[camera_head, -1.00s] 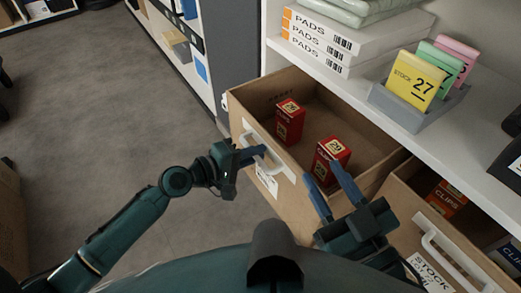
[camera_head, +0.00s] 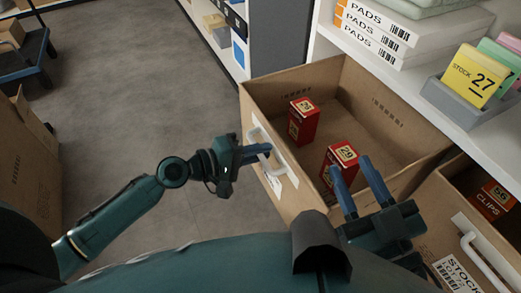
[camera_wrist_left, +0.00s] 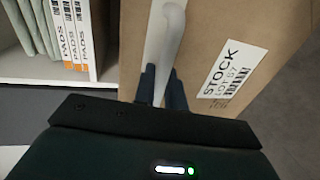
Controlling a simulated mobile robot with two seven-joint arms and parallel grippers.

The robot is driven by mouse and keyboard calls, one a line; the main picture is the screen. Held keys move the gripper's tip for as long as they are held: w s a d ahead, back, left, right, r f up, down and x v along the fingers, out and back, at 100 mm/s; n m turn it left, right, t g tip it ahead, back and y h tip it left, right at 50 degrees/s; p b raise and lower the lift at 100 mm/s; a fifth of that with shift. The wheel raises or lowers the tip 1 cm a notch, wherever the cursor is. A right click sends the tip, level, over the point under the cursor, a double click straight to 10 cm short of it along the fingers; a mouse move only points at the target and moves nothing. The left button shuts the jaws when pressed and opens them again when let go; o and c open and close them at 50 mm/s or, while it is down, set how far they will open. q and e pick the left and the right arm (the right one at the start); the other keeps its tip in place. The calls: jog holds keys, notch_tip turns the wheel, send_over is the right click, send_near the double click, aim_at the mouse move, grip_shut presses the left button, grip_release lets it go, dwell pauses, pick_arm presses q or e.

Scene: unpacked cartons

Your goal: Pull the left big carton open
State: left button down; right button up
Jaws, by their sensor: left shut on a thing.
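The left big carton (camera_head: 300,185) is a brown open-topped box pulled out from under the white shelf. Two red boxes, marked 26 (camera_head: 303,122) and 29 (camera_head: 340,165), stand inside it. My left gripper (camera_head: 266,150) is shut on the white handle (camera_head: 279,160) on the carton's front. In the left wrist view, the fingers (camera_wrist_left: 164,88) close around the handle (camera_wrist_left: 166,45) beside a STOCK label (camera_wrist_left: 231,72). My right gripper (camera_head: 358,185) is empty, its fingers apart, over the carton's near right side and close to the box marked 29.
A second carton (camera_head: 440,225) with its own white handle (camera_head: 484,262) and a CLIPS box (camera_head: 494,200) is at right. The shelf above holds PADS boxes (camera_head: 375,35) and a grey tray (camera_head: 455,105) of coloured packs.

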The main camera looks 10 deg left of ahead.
pick_arm(q)
jog(key=c, duration=1.8)
grip_release()
jog(key=v, duration=1.3)
jog(key=shift+s, duration=0.1)
